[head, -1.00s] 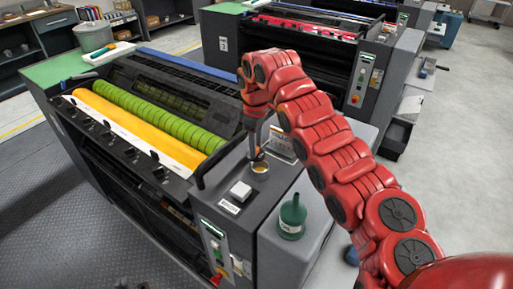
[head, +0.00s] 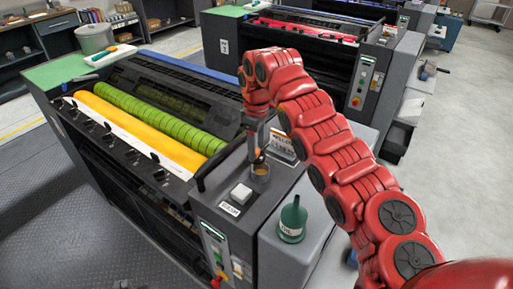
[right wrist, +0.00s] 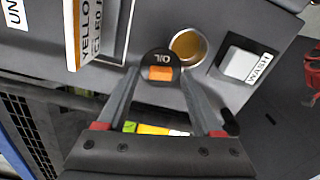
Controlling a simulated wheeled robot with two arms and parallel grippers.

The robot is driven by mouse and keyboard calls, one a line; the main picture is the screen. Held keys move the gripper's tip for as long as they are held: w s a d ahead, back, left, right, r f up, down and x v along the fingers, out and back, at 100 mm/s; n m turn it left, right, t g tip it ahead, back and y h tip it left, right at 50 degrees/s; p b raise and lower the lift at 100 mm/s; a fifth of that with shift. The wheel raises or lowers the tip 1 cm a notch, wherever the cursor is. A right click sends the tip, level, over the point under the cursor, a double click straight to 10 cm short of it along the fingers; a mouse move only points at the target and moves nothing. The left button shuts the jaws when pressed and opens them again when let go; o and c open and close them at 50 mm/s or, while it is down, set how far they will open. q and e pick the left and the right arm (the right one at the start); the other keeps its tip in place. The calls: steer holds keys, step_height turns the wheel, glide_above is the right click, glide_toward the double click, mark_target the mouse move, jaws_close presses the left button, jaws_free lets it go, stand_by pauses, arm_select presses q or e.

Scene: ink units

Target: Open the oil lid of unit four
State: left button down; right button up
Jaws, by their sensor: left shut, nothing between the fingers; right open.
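The oil lid (right wrist: 161,66) is a black disc marked OIL with an orange tab, in the right wrist view. It is swung off the round oil opening (right wrist: 188,47), whose amber inside shows uncovered next to it. The opening is also in the head view (head: 261,170), on the grey top of the near printing unit (head: 222,178). My right gripper (right wrist: 160,80) is open, its fingers on either side of the lid; I cannot tell whether they touch it. In the head view my right gripper (head: 259,150) points down behind the opening. My left gripper is not in view.
A white WASH cap (head: 241,193) sits in front of the opening. A green oil can (head: 292,218) stands on the grey side housing to the right. A sign (right wrist: 98,30) stands beside the lid. Yellow and green rollers (head: 150,115) lie to the left.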

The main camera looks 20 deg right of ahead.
step_height(320, 180, up, 6)
steer(key=shift+a+f, duration=0.1)
steer(key=shift+f, duration=0.15)
step_height(320, 180, up, 11)
steer(key=p, duration=1.1)
